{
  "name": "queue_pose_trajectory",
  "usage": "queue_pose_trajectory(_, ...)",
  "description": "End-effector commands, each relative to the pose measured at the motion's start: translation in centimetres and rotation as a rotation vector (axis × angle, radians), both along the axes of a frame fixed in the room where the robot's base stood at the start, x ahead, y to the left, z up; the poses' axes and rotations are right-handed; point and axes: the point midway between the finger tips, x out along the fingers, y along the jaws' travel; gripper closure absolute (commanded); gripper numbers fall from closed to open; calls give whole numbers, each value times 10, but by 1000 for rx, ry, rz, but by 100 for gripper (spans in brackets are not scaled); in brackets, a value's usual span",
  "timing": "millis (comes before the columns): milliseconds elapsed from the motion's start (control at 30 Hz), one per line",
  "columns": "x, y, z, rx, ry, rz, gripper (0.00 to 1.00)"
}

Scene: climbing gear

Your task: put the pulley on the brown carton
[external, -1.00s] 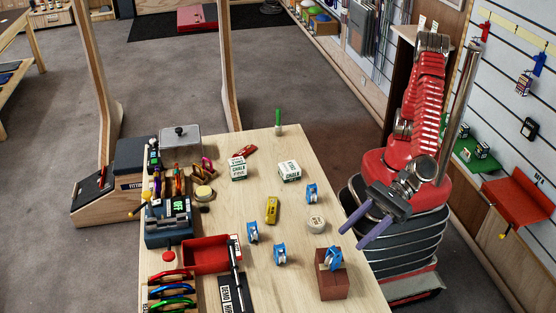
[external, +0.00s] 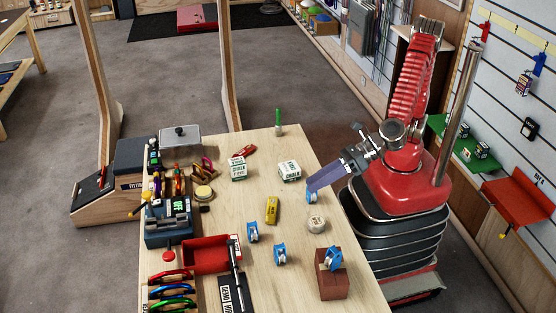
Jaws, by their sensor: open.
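Several small blue pulleys are on the wooden table. One pulley (external: 312,198) is at the table's right side, partly hidden by my gripper's fingers. A second pulley (external: 253,232) and a third pulley (external: 280,254) stand nearer the middle. The brown carton (external: 334,286) is at the front right, and another blue pulley (external: 331,259) rests on top of it. My gripper (external: 310,184) is open, with its purple fingers reaching left over the table's right edge at the first pulley. I cannot tell whether they touch it or are above it.
A white round tape roll (external: 317,224) and a yellow item (external: 272,210) lie near the pulleys. Two chalk boxes (external: 290,171) (external: 238,169) and a green upright item (external: 278,122) are farther back. A red tray (external: 206,256) and gear crowd the left side.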

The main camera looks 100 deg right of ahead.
Motion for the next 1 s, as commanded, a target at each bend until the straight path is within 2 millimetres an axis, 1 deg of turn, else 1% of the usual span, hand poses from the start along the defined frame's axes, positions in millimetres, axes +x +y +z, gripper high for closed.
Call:
queue_pose_trajectory(33, 3, -33, 6, 72, 20, -97, 57)
queue_pose_trajectory(67, 2, -51, 7, 117, 35, -155, 57)
queue_pose_trajectory(100, 1, -74, 8, 179, 53, -230, 57)
queue_pose_trajectory(167, -3, -108, 9, 269, 78, -345, 57)
queue_pose_trajectory(200, -8, -129, 10, 332, 92, -421, 57)
queue_pose_trajectory(267, -16, -159, 9, 424, 111, -533, 57)
queue_pose_trajectory(300, -23, -178, 9, 487, 123, -608, 57)
queue_pose_trajectory(400, -43, -220, 6, 646, 147, -792, 57)
queue_pose_trajectory(467, -57, -242, 4, 743, 160, -898, 57)
queue_pose_trajectory(500, -67, -255, 2, 808, 166, -971, 57)
queue_pose_trajectory(600, -92, -284, -3, 972, 180, -1145, 57)
queue_pose_trajectory(733, -127, -310, -9, 1193, 191, -1363, 57)
queue_pose_trajectory(800, -146, -319, -13, 1315, 196, -1473, 57)
queue_pose_trajectory(900, -171, -327, -17, 1492, 201, -1626, 57)
queue_pose_trajectory(1000, -192, -329, -20, 1663, 207, -1758, 57)
